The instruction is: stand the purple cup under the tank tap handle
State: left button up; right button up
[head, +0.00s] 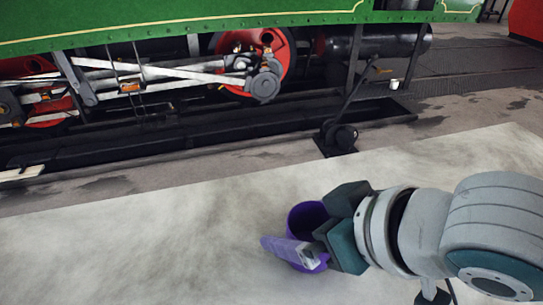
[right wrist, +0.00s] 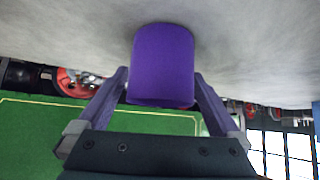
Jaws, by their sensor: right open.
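The purple cup (head: 306,213) stands upright on the pale ground in the head view, with its open top showing. My right gripper (head: 285,245) reaches it from the right, with one purple finger in front of the cup; the other finger is hidden. In the right wrist view, which is upside down, the cup (right wrist: 162,62) lies between the tips of the open right gripper (right wrist: 160,88). I cannot tell whether either finger touches it. I cannot make out a tank tap handle in either view. My left gripper is not in view.
A green steam tram (head: 190,22) with red wheels (head: 265,60) stands across the back. A black lever stand (head: 342,136) rises from the ground before it. A small pale container (head: 394,84) stands farther back. The pale ground left of the cup is clear.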

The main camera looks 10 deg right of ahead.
jog(key=shift+w+a+f, duration=0.15)
jog(key=shift+w+f, duration=0.15)
jog(key=shift+f, duration=0.1)
jog(key=shift+r, duration=0.1)
jog(key=c, duration=1.5)
